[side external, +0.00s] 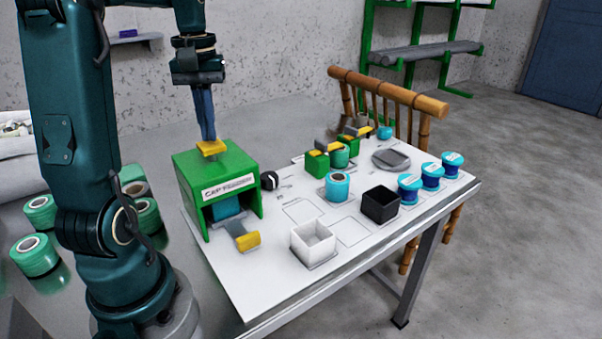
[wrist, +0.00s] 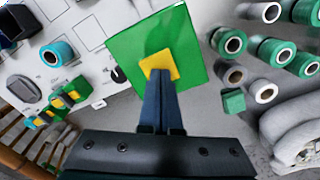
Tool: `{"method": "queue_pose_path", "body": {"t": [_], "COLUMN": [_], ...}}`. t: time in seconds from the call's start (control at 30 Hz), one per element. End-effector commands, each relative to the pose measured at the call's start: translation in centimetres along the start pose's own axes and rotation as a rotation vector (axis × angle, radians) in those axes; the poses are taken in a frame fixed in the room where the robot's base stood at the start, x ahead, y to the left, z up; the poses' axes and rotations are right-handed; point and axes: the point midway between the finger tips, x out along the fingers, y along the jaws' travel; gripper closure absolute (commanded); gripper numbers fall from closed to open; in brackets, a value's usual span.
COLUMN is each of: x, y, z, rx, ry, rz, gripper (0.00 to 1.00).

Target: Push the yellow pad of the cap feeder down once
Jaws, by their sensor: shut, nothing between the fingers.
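The cap feeder (side external: 180,172) is a green box with a label on its front, standing at the left end of the white board. Its yellow pad (side external: 218,149) sits on top; the pad also shows in the wrist view (wrist: 159,61). My gripper (side external: 210,138) is shut and empty, pointing straight down. Its fingertips are over the pad and appear to touch it or hover just above; I cannot tell which. In the wrist view the closed fingers (wrist: 160,75) overlap the lower part of the pad. A yellow piece (side external: 248,241) lies at the feeder's front outlet.
A white box (side external: 312,242), a black box (side external: 380,204), a cyan spool (side external: 338,186) and blue spools (side external: 431,176) stand to the right on the board. Green clamps (side external: 317,163) are farther back. Green spools (side external: 40,213) stand left of the feeder, near my arm.

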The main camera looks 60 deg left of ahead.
Motion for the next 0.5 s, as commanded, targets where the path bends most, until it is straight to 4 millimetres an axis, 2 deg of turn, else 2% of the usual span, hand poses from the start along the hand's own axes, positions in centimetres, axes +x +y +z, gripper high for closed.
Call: {"method": "queue_pose_path", "body": {"t": [0.5], "x": [-4.0], "y": [0.0], "z": [-0.1], "rx": [0.000], "ry": [0.002], "rz": [0.001], "gripper": [1.00]}}
